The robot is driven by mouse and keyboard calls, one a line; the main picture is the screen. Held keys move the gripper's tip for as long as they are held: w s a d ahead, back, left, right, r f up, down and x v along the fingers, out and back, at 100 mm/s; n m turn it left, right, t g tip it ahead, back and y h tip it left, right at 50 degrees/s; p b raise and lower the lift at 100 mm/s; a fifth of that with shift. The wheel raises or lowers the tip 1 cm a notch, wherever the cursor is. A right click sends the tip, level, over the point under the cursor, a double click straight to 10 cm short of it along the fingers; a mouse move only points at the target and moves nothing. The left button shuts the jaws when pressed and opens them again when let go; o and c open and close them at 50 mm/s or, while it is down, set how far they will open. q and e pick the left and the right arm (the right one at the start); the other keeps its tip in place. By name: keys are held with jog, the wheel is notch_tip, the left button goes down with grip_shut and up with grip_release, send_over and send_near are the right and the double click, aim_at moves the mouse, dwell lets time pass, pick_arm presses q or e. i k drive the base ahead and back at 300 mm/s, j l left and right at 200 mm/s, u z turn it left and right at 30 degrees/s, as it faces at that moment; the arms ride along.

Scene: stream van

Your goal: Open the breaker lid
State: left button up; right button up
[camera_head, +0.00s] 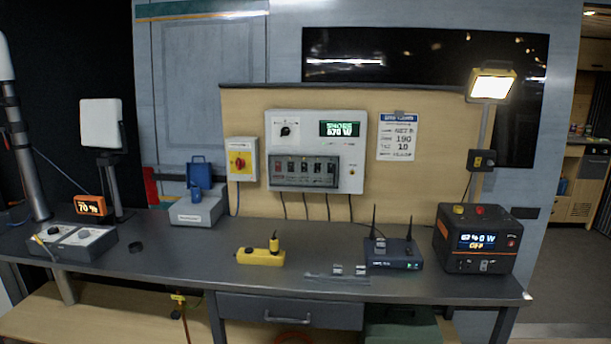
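The breaker panel is a white box (355,178) mounted on the wooden backboard behind the bench. It has a round black knob at upper left and a lit green display at upper right. A dark grey, see-through-looking breaker lid (304,184) lies across its lower half, with several breaker switches showing in a row there. The lid appears closed, flat against the box; its hinge and edge details are too small to tell. Neither of my grippers is in view.
The dark bench (200,262) has a clear strip below the panel. On it stand a yellow power strip (260,256), a router (394,254) with antennas, a black power station (476,238) and a grey-blue case (197,210). A yellow-red switch box (241,160) hangs left of the panel.

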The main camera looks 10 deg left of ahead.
aim_at(335, 164)
jog(key=i+j+z, duration=0.1)
jog(key=i+z, duration=0.25)
jog(key=i+j+z, duration=0.35)
jog(key=i, duration=0.2)
jog(key=l, duration=0.1)
